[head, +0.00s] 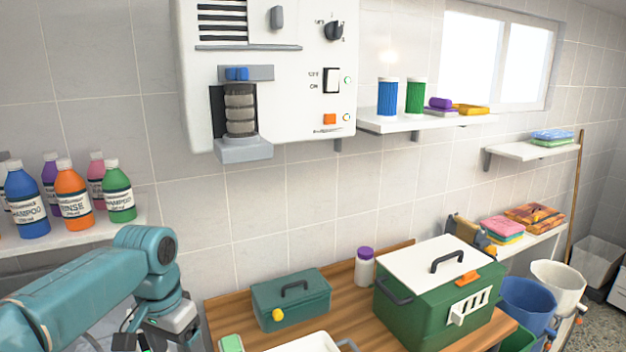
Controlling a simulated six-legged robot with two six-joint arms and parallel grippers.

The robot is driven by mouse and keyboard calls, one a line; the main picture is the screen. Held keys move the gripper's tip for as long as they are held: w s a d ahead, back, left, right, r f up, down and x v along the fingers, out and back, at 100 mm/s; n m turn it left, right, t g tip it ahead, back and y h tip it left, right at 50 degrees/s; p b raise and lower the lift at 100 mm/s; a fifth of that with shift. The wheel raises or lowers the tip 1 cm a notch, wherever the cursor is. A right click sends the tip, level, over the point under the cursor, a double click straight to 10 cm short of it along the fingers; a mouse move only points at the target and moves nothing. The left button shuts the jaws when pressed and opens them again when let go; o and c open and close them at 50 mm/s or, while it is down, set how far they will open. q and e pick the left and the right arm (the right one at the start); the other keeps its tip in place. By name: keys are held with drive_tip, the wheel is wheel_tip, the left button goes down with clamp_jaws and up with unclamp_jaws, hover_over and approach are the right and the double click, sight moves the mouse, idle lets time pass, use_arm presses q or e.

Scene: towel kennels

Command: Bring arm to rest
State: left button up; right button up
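My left arm comes in from the lower left, its teal links bent at a joint under the bottle shelf. A grey block at its lower end reaches the bottom edge of the head view, and no gripper fingers show there. My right arm and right gripper are not in view.
A wooden table (228,311) holds a teal box (303,304), a white bottle with a purple cap (364,268) and a green crate with a white lid (432,316). A shelf of several bottles (70,240) is near my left arm. Blue (527,303) and white (556,286) bins stand right of the table.

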use_arm(q)
drive_tip(key=s+d+f+n+h, duration=0.1)
drive_tip(key=s+d+f, duration=0.15)
drive_tip(key=f, duration=0.65)
drive_tip(key=s+d+f+h, duration=0.1)
drive_tip(key=d+f, duration=0.2)
drive_tip(key=f, duration=0.7)
drive_tip(key=s+d+f+n+h, duration=0.1)
drive_tip(key=s+d+f, duration=0.1)
drive_tip(key=f, duration=0.7)
drive_tip(key=s+d+f+n, duration=0.2)
drive_tip(key=s+f, duration=0.3)
drive_tip(key=s, duration=0.4)
drive_tip(key=s+d+f+n, duration=0.15)
drive_tip(key=s+f, duration=0.25)
drive_tip(key=s, duration=0.4)
wheel_tip(320, 180, down, 10)
drive_tip(key=b, duration=1)
drive_tip(key=shift+w+h, duration=0.15)
drive_tip(key=shift+h, duration=0.15)
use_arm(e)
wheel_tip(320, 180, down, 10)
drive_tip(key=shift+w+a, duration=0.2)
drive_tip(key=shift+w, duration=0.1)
use_arm(q)
drive_tip(key=shift+f+n, duration=0.1)
drive_tip(key=shift+n, duration=0.15)
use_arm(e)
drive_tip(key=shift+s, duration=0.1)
